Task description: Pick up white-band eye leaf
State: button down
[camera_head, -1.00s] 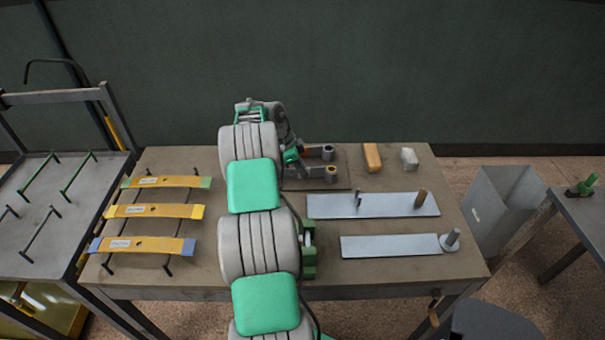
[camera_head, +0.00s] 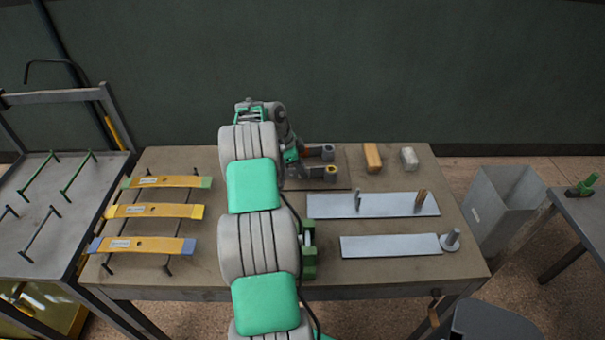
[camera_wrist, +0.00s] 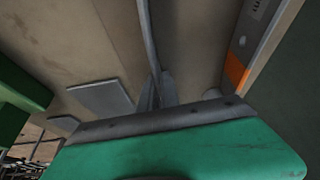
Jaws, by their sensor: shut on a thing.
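In the head view my arm covers most of the eye leaves. Two rolled eyes show at the right of the arm, the rear one beside an orange patch. The front eye (camera_head: 330,172) seems to belong to the white-band eye leaf; its white band is hidden. In the wrist view my gripper (camera_wrist: 160,90) is shut on a thin grey strip (camera_wrist: 150,35), seen edge-on, which seems to be this leaf. The orange-band eye leaf (camera_wrist: 237,72) lies to its right, with a pale label.
Yellow leaves with green (camera_head: 165,182), yellow (camera_head: 155,211) and blue (camera_head: 142,245) ends lie on the table's left. Two grey plates (camera_head: 385,206) (camera_head: 390,246), an orange block (camera_head: 372,158) and a pale block (camera_head: 409,158) are on the right. A grey bin (camera_head: 500,205) stands beyond the table.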

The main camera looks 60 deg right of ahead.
jog(key=shift+d+r, duration=0.1)
jog(key=shift+r, duration=0.2)
jog(key=shift+r, duration=0.2)
jog(key=v, duration=0.1)
jog(key=b+v, duration=0.1)
jog(key=shift+s+r+b, duration=0.1)
jog(key=shift+r+b, duration=0.2)
jog(key=shift+r, duration=0.15)
jog(key=w+a+r+b, duration=0.2)
jog(key=w+a+r, duration=0.2)
jog(key=a+r, duration=0.7)
notch_tip(320, 180, up, 7)
jog(key=a+p, duration=0.2)
jog(key=p, duration=0.5)
jog(key=shift+w+f, duration=0.2)
jog(key=shift+f, duration=0.05)
jog(key=shift+w, duration=0.1)
